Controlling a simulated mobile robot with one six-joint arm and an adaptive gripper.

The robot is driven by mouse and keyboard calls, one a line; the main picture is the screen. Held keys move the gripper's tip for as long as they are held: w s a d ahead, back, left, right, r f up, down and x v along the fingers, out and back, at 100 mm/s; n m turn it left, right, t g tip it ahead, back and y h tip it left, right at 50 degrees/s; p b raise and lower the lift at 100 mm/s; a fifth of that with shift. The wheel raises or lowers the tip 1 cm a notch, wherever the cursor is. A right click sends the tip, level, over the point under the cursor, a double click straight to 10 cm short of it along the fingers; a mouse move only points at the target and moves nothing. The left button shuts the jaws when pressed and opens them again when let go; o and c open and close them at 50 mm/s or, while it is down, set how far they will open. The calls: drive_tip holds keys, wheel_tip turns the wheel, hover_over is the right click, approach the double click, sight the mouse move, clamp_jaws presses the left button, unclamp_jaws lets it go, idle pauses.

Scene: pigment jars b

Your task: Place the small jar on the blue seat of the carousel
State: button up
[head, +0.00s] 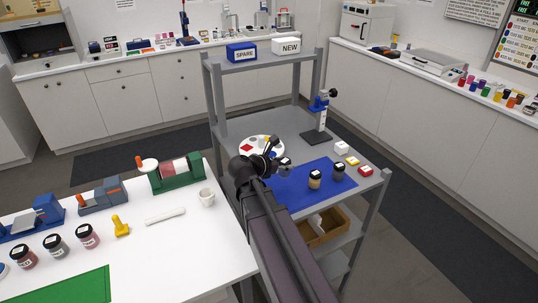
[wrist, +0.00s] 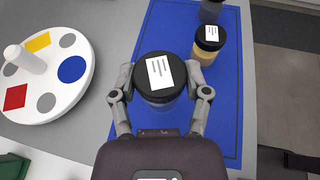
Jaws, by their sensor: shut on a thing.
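My gripper (wrist: 160,78) is shut on a jar (wrist: 160,72) with a black lid, a white label and a clear-grey body. It is seen from above, over the blue mat; whether its base touches the mat I cannot tell. In the head view my gripper (head: 272,158) is by the carousel, and the jar is mostly hidden. The carousel (wrist: 58,108) is a white disc left of my gripper in the wrist view, and it also shows in the head view (head: 255,141). Its blue seat (wrist: 73,69) is bare and faces the jar's side. A white post (wrist: 28,62) rises from the disc.
Two more black-lidded jars stand on the blue mat (head: 290,195): a tan one (head: 315,180) and a dark one (head: 338,173). A blue-and-white stand (head: 320,118) is behind. Small white, yellow and red blocks (head: 353,160) lie right of the mat.

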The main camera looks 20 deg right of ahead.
drive_tip(key=w+a+r+p, duration=0.2)
drive_tip(key=a, duration=0.4)
drive_tip(key=shift+r, duration=0.35)
drive_tip(key=shift+d, duration=0.1)
drive_tip(key=b, duration=0.1)
hover_over(270, 154)
drive_tip(key=s, duration=0.1)
drive_tip(key=shift+s+a+f, duration=0.2)
drive_tip(key=shift+a+f, duration=0.25)
drive_tip(key=shift+f, duration=0.25)
drive_tip(key=shift+w+d, duration=0.2)
drive_tip(key=shift+w, duration=0.25)
drive_tip(key=shift+w+d+f+b, duration=0.2)
drive_tip(key=shift+w+f+b, duration=0.05)
drive_tip(key=shift+b, duration=0.05)
drive_tip(key=shift+s+f+b, duration=0.15)
drive_tip(key=shift+f+b, duration=1.45)
drive_tip(key=shift+f, duration=0.1)
